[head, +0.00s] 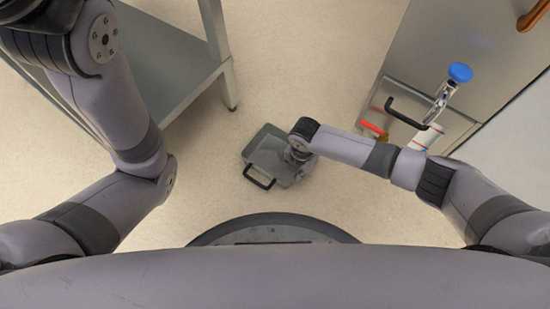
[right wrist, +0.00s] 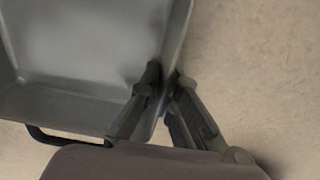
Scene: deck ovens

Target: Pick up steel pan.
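The steel pan (head: 268,150) is a grey rectangular tray with raised walls and a dark loop handle (head: 259,178) on its near side. It is low over or on the floor, in the middle of the head view; I cannot tell if it touches the floor. My right gripper (head: 297,157) is at its right edge. In the right wrist view the pan (right wrist: 85,45) fills the upper left. My right gripper (right wrist: 167,76) has one finger inside the wall and one outside, tips close together on the rim. The pan looks empty. My left gripper is out of view.
A steel table (head: 165,65) with a leg stands at the upper left. At the right are steel oven fronts (head: 455,50) with a black handle (head: 405,115), a blue-capped metal object (head: 460,72) and a red item (head: 373,129). The floor (head: 300,60) around the pan is clear.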

